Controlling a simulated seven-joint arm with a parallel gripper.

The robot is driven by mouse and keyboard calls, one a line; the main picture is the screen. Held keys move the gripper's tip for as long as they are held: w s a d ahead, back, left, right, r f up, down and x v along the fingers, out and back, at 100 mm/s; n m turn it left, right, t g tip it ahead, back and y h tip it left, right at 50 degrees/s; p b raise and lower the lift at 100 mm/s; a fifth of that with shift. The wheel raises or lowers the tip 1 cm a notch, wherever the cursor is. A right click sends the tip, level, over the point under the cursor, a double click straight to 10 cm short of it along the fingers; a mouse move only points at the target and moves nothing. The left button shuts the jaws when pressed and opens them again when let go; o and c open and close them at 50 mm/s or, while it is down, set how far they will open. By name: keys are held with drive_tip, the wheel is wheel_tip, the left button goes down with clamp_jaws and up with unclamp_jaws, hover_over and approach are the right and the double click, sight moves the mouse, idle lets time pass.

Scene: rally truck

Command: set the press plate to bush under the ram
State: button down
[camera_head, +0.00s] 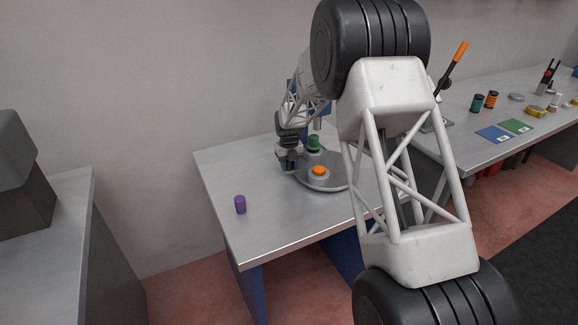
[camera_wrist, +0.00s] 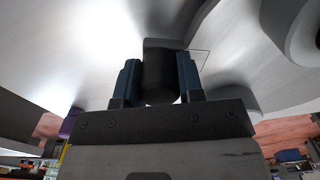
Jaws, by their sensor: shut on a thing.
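The press plate (camera_head: 335,183) is a round grey disc on the metal table. An orange-topped piece (camera_head: 319,172) stands near its front and a green-topped piece (camera_head: 313,143) near its back. The ram (camera_head: 318,124) looks like a pale vertical cylinder just above the green-topped piece; the blue press (camera_head: 325,107) behind is mostly hidden. My gripper (camera_head: 288,164) is at the plate's left edge. In the wrist view its blue fingers are shut on a dark cylindrical grip (camera_wrist: 159,78), with a grey metal surface beyond. I cannot tell which piece is the bush.
A purple cylinder (camera_head: 240,205) stands at the table's left front. The right bench holds green and blue mats (camera_head: 494,134), jars and tools.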

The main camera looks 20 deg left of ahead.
idle(0.4)
drive_tip(key=c, duration=0.7)
unclamp_jaws()
drive_tip(key=shift+c, duration=0.2)
drive_tip(key=shift+r, duration=3.9)
drive_tip(key=shift+s, duration=0.15)
drive_tip(key=c, duration=0.7)
drive_tip(key=shift+s+a+r+n+h, duration=0.1)
drive_tip(key=shift+s+n+h, duration=0.2)
drive_tip(key=shift+s+n, duration=0.3)
clamp_jaws()
drive_tip(key=s+a+r+n+t+h, duration=0.1)
drive_tip(key=s+a+n+t+h, duration=0.1)
drive_tip(key=s+n+t, duration=0.4)
drive_tip(key=shift+s+a+r+n+h, duration=0.3)
drive_tip(key=shift+s+n+h, duration=0.3)
drive_tip(key=shift+s+n, duration=2.25)
